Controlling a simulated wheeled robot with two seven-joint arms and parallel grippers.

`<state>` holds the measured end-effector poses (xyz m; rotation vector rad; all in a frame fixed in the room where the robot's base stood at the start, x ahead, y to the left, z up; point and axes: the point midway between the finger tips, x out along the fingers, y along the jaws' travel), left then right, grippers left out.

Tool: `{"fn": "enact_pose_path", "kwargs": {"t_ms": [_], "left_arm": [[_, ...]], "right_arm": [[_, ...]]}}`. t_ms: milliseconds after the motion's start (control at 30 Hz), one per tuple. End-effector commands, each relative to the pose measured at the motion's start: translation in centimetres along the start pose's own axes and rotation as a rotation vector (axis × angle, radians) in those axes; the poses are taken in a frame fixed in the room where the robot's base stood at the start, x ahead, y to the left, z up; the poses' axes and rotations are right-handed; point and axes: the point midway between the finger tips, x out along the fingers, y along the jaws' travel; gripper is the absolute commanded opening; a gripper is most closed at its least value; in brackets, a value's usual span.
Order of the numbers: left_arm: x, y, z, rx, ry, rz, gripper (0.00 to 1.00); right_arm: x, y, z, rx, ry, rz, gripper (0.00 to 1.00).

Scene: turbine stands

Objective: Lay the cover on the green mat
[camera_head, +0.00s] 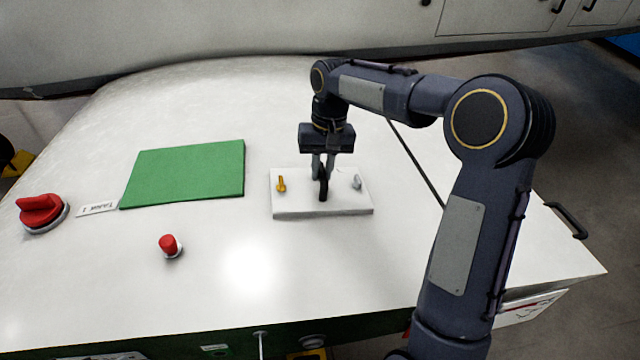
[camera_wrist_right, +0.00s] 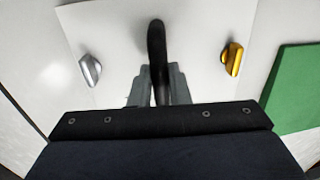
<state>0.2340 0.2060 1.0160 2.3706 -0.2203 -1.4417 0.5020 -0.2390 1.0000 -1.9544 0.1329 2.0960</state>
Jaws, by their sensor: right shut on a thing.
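The cover (camera_head: 300,207) is a flat white plate with a black handle (camera_head: 323,187) in its middle, a gold latch (camera_head: 281,184) on the left and a silver latch (camera_head: 356,182) on the right. My right gripper (camera_head: 322,175) points down over the plate and is shut on the black handle, which also shows between the fingers in the right wrist view (camera_wrist_right: 156,50). The plate looks level on the white surface; I cannot tell whether it is slightly lifted. The green mat (camera_head: 190,172) lies flat and bare to the left of the cover. My left gripper is out of view.
A small red knob (camera_head: 169,244) stands in front of the mat. A larger red rotary knob (camera_head: 41,210) and a white label (camera_head: 97,209) are at the left. White surface is clear between mat and cover. A dark seam runs right of the cover.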

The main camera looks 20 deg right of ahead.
Motion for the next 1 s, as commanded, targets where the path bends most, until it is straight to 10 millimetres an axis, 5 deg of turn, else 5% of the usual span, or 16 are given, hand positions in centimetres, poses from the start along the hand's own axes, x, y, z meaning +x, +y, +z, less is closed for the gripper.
{"fn": "enact_pose_path", "kwargs": {"t_ms": [1000], "left_arm": [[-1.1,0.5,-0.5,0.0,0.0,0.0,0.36]], "right_arm": [[-1.4,0.0,0.0,0.0,0.001,-0.001,0.0]]}}
